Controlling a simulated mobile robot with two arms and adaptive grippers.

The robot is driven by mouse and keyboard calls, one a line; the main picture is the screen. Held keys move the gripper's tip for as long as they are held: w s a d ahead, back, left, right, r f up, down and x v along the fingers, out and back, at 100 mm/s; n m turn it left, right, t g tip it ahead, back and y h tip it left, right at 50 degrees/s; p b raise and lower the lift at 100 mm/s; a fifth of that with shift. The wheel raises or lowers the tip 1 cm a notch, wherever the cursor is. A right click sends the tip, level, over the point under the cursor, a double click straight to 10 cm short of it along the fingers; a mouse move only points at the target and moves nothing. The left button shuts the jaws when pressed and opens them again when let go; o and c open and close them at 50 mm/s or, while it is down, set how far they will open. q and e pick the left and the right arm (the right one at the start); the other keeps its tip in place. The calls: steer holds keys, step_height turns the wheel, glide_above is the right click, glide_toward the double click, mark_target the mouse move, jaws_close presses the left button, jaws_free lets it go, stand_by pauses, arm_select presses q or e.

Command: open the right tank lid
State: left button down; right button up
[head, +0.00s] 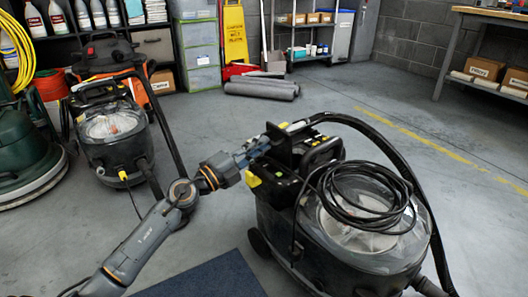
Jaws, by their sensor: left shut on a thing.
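A black cleaning machine (330,270) stands at the centre right, with a clear domed cover and a coiled black cable on top. On its left end is a black box section with yellow parts (254,180). A dark, flat lid-like flap (280,146) stands raised above this section. My left gripper (262,146) reaches in from the left and is shut on the flap's left edge; its fingertips are small and partly merged with the dark flap. I cannot make out the flap's hinge. My right gripper is not in view.
A second, similar machine (112,142) stands at the left, beside a green machine (28,160). A blue mat (205,278) lies on the floor in front. Grey rolls (262,89) lie at the back. The floor right of centre is clear.

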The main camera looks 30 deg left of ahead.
arm_select(q)
steer(key=shift+s+a+f+b, duration=0.1)
steer(key=shift+s+f+b, duration=0.05)
steer(key=shift+s+f, duration=0.3)
steer(key=shift+s+f+b, duration=0.15)
steer(key=shift+s+f, duration=0.1)
steer(key=shift+f, duration=0.4)
steer(key=c, duration=1.4)
jaws_free()
steer(key=shift+w+f, duration=0.1)
steer(key=shift+r, duration=0.3)
steer(key=v, duration=1.2)
